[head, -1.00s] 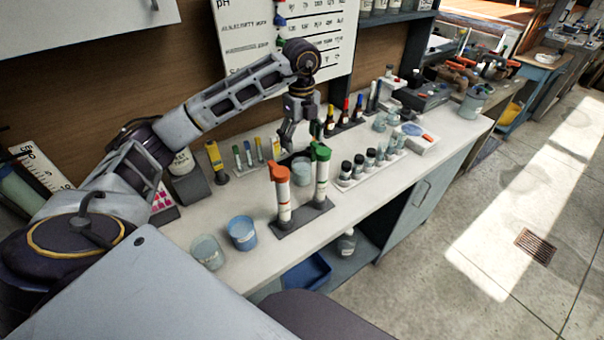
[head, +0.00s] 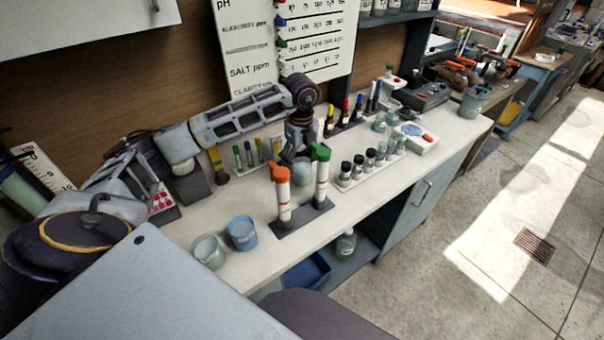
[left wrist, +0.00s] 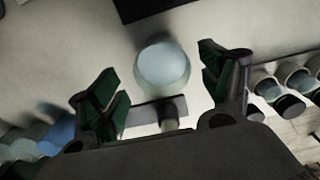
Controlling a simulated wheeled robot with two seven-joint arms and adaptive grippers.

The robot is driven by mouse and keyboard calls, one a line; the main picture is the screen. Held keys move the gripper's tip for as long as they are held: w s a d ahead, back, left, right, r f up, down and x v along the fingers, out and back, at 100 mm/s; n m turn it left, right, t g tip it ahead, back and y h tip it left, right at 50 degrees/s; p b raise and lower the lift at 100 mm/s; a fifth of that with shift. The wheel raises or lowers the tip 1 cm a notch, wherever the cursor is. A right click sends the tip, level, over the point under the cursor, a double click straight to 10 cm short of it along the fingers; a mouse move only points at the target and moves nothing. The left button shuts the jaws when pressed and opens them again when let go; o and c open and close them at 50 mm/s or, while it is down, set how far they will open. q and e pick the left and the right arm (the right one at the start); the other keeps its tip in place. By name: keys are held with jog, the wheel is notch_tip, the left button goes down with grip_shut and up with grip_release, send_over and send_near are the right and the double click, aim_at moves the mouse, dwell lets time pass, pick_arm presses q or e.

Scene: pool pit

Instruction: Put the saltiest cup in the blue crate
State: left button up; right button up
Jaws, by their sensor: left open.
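A pale, clear cup (head: 303,174) stands on the counter behind the two-tube stand; it also shows in the left wrist view (left wrist: 162,68). My left gripper (head: 292,160) is open above this cup, and in the left wrist view its green-padded fingers (left wrist: 157,72) are spread on either side of it, not closed on it. A blue-tinted cup (head: 242,233) and a greyish cup (head: 207,251) stand at the counter's front left. The blue crate (head: 308,270) is on the low shelf beneath the counter, partly hidden by the counter edge. My right gripper is not in view.
A stand with orange-capped (head: 282,190) and green-capped (head: 321,172) tubes is close in front of the gripper. A rack of dark-capped jars (head: 358,167) is to its right. A wall chart (head: 250,70) reads "SALT ppm". Vials (head: 250,155) stand behind left.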

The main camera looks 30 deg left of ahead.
pick_arm(q)
jog(key=shift+f, duration=0.1)
jog(key=shift+w+f+p, duration=0.2)
jog(key=shift+f+p, duration=0.3)
jog(key=shift+f, duration=2)
jog(key=c, duration=1.3)
jog(key=shift+r, duration=0.1)
jog(key=shift+r+b, duration=0.5)
jog(key=shift+r, duration=4.45)
